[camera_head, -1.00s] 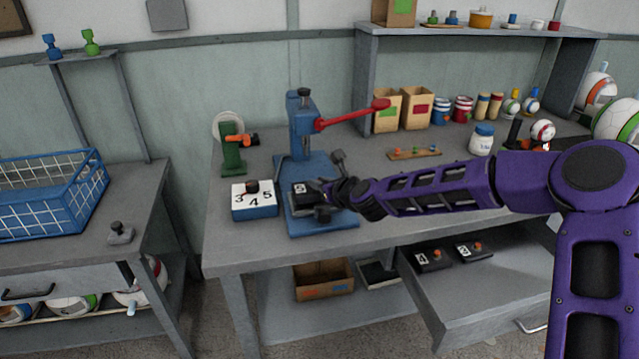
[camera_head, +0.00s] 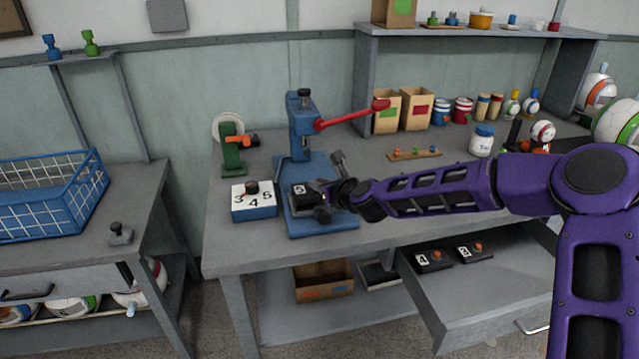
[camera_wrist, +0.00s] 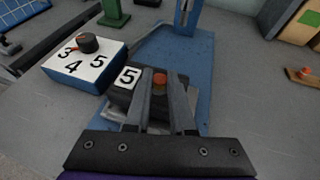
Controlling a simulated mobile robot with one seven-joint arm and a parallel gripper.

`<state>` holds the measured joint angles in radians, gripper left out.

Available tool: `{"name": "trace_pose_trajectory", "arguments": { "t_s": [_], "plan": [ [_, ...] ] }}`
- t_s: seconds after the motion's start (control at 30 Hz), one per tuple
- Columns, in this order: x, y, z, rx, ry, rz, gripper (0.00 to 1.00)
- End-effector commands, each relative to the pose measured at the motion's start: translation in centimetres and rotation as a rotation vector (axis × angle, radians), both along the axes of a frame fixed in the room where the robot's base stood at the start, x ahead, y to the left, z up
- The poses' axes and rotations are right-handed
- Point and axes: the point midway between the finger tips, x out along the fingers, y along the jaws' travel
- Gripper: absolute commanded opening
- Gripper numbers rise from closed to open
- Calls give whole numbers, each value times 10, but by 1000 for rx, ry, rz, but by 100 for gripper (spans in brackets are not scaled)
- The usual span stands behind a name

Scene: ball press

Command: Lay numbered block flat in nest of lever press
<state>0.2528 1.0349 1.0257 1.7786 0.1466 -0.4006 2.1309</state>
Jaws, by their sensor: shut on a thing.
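The numbered block (camera_head: 301,196) is dark with a white "5" label and an orange knob. It sits at the blue base of the lever press (camera_head: 302,130), toward the front. It also shows in the wrist view (camera_wrist: 122,90). My gripper (camera_head: 324,200) reaches in from the right; in the wrist view its fingers (camera_wrist: 163,88) stand on either side of the orange knob and are shut on the block. A light grey nest plate (camera_wrist: 118,113) shows partly under the block. The block looks about level; I cannot tell whether it is fully seated.
A blue dial box (camera_head: 254,203) marked 3, 4, 5 stands close left of the press. The red lever (camera_head: 352,116) sticks out to the right above. An open drawer (camera_head: 470,283) holds blocks marked 4 and 3. A green stand (camera_head: 233,155) is behind left.

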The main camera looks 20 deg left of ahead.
Motion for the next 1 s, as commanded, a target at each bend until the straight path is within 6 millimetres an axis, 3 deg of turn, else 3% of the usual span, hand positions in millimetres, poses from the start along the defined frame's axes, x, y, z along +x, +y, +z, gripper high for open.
{"name": "trace_pose_trajectory", "arguments": {
  "t_s": [0.57, 0.6, 0.77, 1.0],
  "plan": [
    [0, 0, -14, 1, 0, -1, 0],
    [0, 0, -14, 0, -1, -1, 27],
    [0, 0, -14, 0, -1, -1, 56],
    [0, 0, -14, 0, 0, 0, 57]
  ]
}}
